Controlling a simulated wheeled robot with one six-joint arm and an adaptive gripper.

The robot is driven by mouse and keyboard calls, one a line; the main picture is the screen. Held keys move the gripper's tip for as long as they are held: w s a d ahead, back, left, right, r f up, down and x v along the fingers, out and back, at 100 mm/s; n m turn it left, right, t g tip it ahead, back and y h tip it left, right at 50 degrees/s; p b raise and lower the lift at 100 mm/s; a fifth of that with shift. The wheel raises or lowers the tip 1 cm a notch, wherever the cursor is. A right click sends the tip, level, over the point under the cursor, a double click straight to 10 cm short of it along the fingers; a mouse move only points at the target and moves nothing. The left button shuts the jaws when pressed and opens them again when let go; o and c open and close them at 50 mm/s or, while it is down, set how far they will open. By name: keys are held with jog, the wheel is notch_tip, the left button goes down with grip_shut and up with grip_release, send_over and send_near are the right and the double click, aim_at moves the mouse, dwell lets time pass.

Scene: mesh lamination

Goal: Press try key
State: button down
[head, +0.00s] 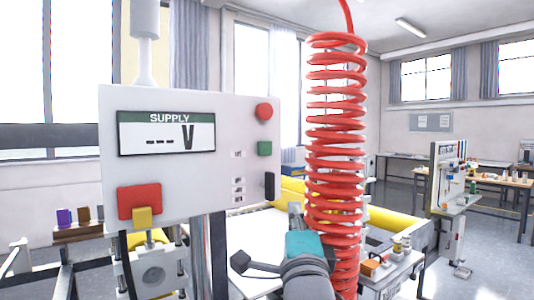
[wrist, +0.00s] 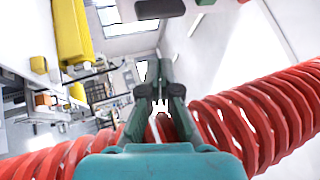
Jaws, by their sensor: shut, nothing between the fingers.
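A white control panel (head: 190,100) fills the left half of the head view, with a "SUPPLY" display (head: 167,133) showing dashes and a V. In the wrist view my gripper (wrist: 161,100) is shut and empty.
A red coiled hose (head: 335,130) hangs just right of my gripper and crosses behind it in the wrist view (wrist: 250,120). A red block (head: 139,202) and a yellow block (head: 142,217) sit at the panel's lower left. Yellow machine parts (head: 395,222) lie behind the hose.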

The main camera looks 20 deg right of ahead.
notch_tip(320, 180, up, 11)
jog(key=s+d+m+h, duration=0.1)
jog(key=s+m+h, duration=0.1)
jog(key=m, duration=0.2)
jog(key=shift+s+m, duration=0.25)
jog(key=shift+m, duration=0.15)
jog(key=shift+w+d+f, duration=0.1)
send_near(273, 145)
jog(key=shift+s+d+r+x, duration=0.1)
jog(key=shift+d+x, duration=0.05)
jog(key=shift+x, duration=0.75)
jog(key=shift+s+d+r+x, duration=0.1)
jog(key=shift+x, duration=0.85)
jog(key=shift+s+d+r+x, duration=0.1)
jog(key=shift+d+x, duration=0.05)
jog(key=shift+x, duration=0.75)
jog(key=shift+w+a, duration=0.15)
jog(key=shift+w, duration=0.25)
jog(key=shift+w+a, duration=0.15)
jog(key=shift+w, duration=0.35)
jog(key=shift+s+d, duration=0.3)
jog(key=shift+s, duration=0.6)
